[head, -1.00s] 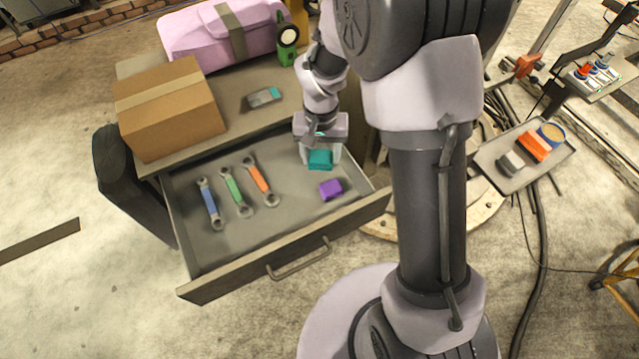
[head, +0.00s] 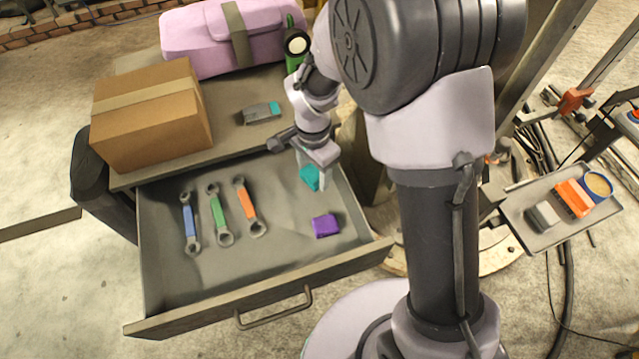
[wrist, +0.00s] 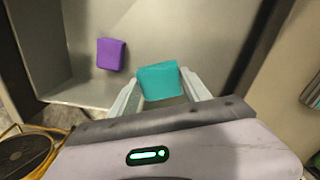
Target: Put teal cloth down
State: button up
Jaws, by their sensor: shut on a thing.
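The teal cloth (head: 310,176) is a small folded block between the fingers of my gripper (head: 310,178). In the wrist view the cloth (wrist: 160,81) sits between both fingertips (wrist: 158,84), and my gripper is shut on it. The cloth is over the back right part of the open drawer (head: 290,215); I cannot tell whether it touches the drawer floor. A folded purple cloth (head: 326,226) lies on the drawer floor in front of it, and it also shows left of the teal cloth in the wrist view (wrist: 111,54).
Blue (head: 190,224), green (head: 219,216) and orange (head: 249,208) wrenches lie in the drawer's left half. A cardboard box (head: 150,125), a pink case (head: 200,40) and a grey-teal tool (head: 258,113) are on the cabinet top. A side tray (head: 520,218) stands at right.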

aim_at(314, 196)
jog(key=f+b, duration=0.1)
jog(key=f, duration=0.2)
jog(key=f+b, duration=0.1)
jog(key=f, duration=0.3)
jog(key=shift+s+a+f, duration=0.1)
jog(key=shift+s+f, duration=0.05)
jog(key=shift+s, duration=0.05)
jog(key=shift+b, duration=0.3)
jog(key=shift+f, duration=0.2)
jog(key=o, duration=1.3)
